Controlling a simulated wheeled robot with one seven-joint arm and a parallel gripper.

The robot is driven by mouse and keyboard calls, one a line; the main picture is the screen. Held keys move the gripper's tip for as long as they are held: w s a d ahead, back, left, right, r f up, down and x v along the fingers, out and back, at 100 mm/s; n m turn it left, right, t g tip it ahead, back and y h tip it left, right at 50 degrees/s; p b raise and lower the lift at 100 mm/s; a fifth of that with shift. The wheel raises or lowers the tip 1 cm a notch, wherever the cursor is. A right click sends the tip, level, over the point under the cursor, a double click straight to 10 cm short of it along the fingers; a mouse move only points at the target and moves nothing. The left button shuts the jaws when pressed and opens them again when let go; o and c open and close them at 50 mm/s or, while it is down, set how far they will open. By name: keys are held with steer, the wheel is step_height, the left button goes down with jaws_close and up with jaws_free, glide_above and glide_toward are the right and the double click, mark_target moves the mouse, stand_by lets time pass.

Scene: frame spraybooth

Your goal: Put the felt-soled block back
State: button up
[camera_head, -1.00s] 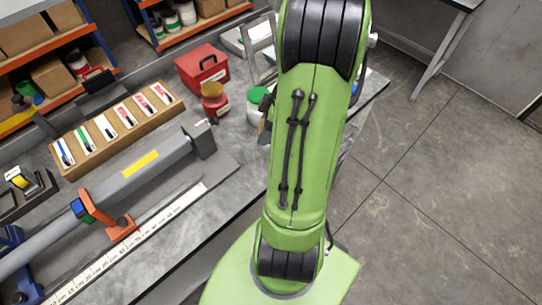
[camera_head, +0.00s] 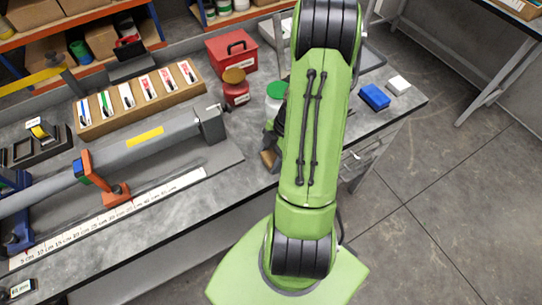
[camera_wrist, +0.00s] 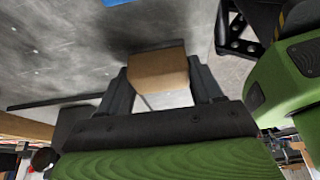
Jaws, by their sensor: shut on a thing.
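The felt-soled block is a tan wooden block (camera_wrist: 158,72) with a dark band along its far edge in the wrist view. My gripper (camera_wrist: 162,84) is shut on it, a finger on each side. In the head view the block (camera_head: 267,160) shows in part beside my green arm, over the front right of the grey bench. My gripper (camera_head: 273,145) is mostly hidden by the arm there. I cannot tell how far the block is above the bench.
A white jar with a green lid (camera_head: 276,92) and a red jar (camera_head: 236,90) stand behind my gripper. A blue block (camera_head: 375,97) and a white block (camera_head: 398,85) lie at the bench's right end. A clamped grey tube (camera_head: 150,150) and ruler (camera_head: 130,208) lie left.

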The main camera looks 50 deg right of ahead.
steer(key=shift+f, duration=0.1)
steer(key=o, duration=0.9)
steer(key=shift+o, duration=0.2)
